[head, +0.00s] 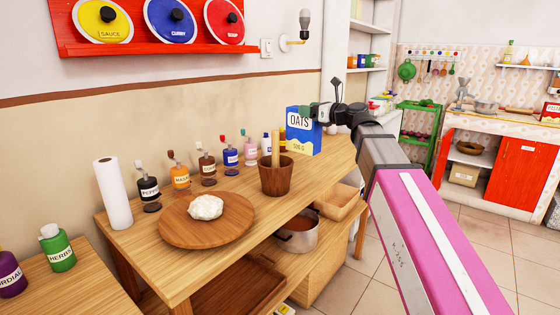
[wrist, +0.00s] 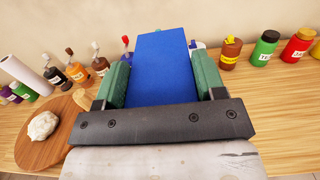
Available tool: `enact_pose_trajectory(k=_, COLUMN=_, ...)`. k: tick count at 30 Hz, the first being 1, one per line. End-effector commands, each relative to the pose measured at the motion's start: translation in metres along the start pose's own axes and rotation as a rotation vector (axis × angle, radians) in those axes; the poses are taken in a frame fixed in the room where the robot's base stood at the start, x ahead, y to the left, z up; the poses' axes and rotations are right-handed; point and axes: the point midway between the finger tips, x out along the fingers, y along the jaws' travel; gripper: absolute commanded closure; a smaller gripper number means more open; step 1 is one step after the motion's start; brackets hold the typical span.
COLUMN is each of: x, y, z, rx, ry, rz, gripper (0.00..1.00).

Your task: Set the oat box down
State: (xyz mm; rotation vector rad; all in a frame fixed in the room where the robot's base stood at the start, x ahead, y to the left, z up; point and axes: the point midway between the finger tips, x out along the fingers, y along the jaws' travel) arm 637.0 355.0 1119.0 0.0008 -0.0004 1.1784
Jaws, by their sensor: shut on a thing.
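The oat box (head: 303,139) is blue with a white label reading OATS and a yellow band. It stands roughly upright at the back of the wooden table (head: 217,266), towards its far end. My gripper (head: 314,109) is shut on its upper part. In the wrist view the blue face of the oat box (wrist: 161,68) lies between the two green fingers of my gripper (wrist: 162,80). The lower edge of the box appears at table level, but I cannot tell whether it touches the top. Its far side is hidden.
A brown mortar with pestle (head: 276,178) and a round board with dough (head: 176,229) stand nearer on the table. Several bottles (head: 181,180) line the wall side. In the wrist view, several jars (wrist: 265,48) stand right of the box. Bare tabletop (head: 325,182) lies in front of it.

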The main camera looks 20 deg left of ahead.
Motion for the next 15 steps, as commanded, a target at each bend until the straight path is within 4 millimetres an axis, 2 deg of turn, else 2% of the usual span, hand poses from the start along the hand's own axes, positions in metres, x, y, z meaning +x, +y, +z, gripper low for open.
enact_pose_trajectory(k=15, x=0.079, y=-0.047, z=-0.053, rx=0.002, ry=0.0, rz=0.0, gripper=1.0)
